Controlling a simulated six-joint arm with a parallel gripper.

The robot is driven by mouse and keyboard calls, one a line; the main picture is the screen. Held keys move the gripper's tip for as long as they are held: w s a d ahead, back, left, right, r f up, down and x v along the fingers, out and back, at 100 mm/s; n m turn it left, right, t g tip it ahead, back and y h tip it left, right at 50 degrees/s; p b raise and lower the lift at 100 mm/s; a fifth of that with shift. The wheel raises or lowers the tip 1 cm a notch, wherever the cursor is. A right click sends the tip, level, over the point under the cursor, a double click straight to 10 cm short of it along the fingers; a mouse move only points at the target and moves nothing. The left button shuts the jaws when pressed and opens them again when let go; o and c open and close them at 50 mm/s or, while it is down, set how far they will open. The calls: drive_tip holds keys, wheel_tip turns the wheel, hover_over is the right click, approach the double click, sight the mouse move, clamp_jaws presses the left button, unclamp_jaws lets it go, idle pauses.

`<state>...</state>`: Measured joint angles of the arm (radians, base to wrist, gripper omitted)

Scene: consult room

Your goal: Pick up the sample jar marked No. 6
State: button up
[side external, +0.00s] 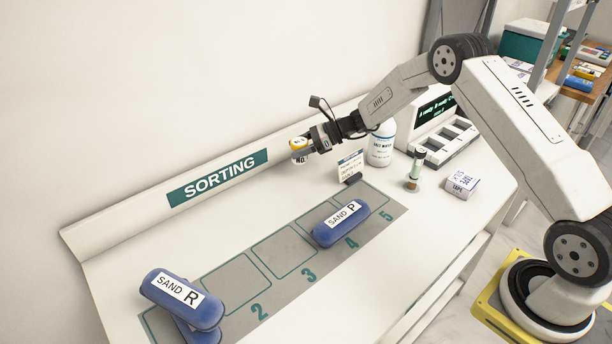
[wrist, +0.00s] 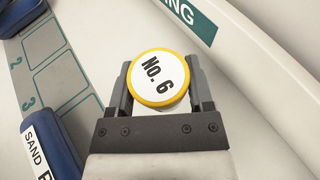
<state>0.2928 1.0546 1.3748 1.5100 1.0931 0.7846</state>
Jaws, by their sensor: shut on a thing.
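The sample jar marked No. 6 (wrist: 157,78) has a yellow-rimmed lid with a white label, seen from above in the wrist view. It sits between the two dark fingers of my gripper (wrist: 160,90), which is shut on it. In the side view the jar (side external: 299,146) is at the tip of my gripper (side external: 312,143), in front of the back ledge near the SORTING sign. It appears held above the table. The lower part of the jar is hidden in the wrist view.
A grey mat (side external: 232,314) with numbered squares lies on the table. A blue SAND P case (side external: 335,231) lies by square 4, and a SAND R case (side external: 181,298) rests on another blue case. A white bottle (side external: 381,146), a small vial (side external: 414,172) and a box (side external: 462,185) stand at right.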

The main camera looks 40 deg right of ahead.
drive_tip(key=s+r, duration=0.5)
drive_tip(key=s, duration=0.5)
drive_tip(key=shift+a, duration=0.15)
drive_tip(key=shift+r, duration=0.2)
idle(0.4)
